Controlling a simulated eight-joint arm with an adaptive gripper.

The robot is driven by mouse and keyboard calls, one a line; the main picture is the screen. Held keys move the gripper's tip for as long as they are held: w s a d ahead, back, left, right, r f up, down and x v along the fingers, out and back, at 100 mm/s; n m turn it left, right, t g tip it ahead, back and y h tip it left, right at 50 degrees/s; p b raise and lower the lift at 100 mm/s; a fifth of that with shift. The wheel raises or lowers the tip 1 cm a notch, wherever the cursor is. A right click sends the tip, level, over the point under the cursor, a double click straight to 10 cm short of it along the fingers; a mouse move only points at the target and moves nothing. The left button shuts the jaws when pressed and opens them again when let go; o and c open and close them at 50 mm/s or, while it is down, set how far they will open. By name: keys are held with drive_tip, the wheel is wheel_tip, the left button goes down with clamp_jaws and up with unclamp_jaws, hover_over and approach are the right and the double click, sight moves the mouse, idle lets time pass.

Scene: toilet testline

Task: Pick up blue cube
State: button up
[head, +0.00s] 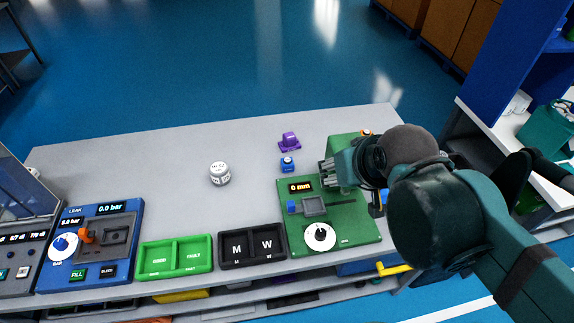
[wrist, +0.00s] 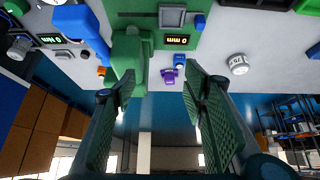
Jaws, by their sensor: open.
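A small blue cube (head: 288,164) with a pale marking stands on the grey bench, just left of my gripper and in front of a purple block. In the wrist view the blue cube (wrist: 180,60) shows small, beyond and between the open fingers. My gripper (head: 327,172) is above the green measuring device, to the right of the cube and apart from it. In the wrist view my gripper (wrist: 157,88) has its two fingers spread with nothing between them.
The purple block (head: 290,142) is close behind the cube. The green device (head: 355,226) has a slider and dial. A white cylinder (head: 220,173) stands left. A green tray (head: 176,257), a black tray (head: 253,246) and the blue leak panel (head: 95,245) line the front. The back left is clear.

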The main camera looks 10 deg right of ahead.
idle(0.4)
drive_tip(key=m+g+h+p, duration=0.5)
drive_tip(key=m+g+p, duration=0.2)
drive_tip(key=m, duration=1.1)
hover_over(287, 160)
drive_tip(key=a, duration=0.3)
wheel_tip(287, 160, down, 17)
drive_tip(key=shift+d, duration=0.15)
drive_tip(key=shift+f+y, duration=0.1)
drive_tip(key=shift+y, duration=0.2)
drive_tip(key=shift+x, duration=1.25)
